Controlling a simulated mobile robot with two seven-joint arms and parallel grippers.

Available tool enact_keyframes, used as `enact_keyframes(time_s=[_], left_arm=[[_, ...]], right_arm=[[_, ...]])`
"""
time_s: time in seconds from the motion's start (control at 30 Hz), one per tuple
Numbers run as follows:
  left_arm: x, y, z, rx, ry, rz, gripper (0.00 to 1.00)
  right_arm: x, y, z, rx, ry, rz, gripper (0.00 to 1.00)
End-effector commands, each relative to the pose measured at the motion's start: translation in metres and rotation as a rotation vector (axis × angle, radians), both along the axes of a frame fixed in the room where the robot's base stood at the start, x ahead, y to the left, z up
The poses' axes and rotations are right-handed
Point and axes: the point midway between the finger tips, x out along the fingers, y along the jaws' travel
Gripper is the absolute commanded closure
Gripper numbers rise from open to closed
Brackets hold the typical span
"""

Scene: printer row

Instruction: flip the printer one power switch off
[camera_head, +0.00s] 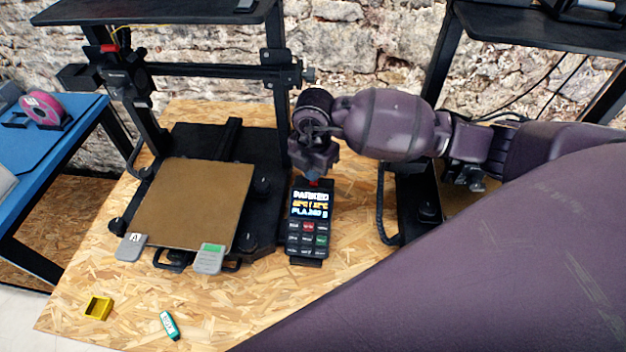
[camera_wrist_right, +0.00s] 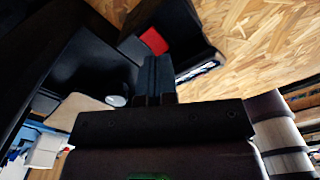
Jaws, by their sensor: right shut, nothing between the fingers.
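The printer (camera_head: 175,140) stands on the chipboard bench at the left with a tan bed plate. A black control box (camera_head: 308,222) with a lit screen and several keys stands at its right side. A red piece, perhaps the switch, shows beside my fingers in the right wrist view (camera_wrist_right: 154,41); its on or off position cannot be told. My right gripper (camera_head: 313,174) is shut and empty, pointing down at the far end of the control box. In the right wrist view its fingers (camera_wrist_right: 155,98) are close to the red piece; contact cannot be told. My left gripper is not in view.
A second printer (camera_head: 428,205) stands partly hidden behind my right arm. A yellow tray (camera_head: 98,308) and a green tag (camera_head: 169,325) lie at the bench's front left. Grey tags (camera_head: 209,259) sit at the bed's front edge. A pink spool (camera_head: 42,110) is on the blue table.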

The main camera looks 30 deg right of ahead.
Motion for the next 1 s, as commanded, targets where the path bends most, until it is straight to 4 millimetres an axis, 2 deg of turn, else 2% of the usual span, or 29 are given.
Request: enact_keyframes(time_s=[1.0], left_arm=[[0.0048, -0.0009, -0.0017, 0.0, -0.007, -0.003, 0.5]], right_arm=[[-0.0001, 0.0, -0.0086, 0.0, 0.001, 0.0, 1.0]])
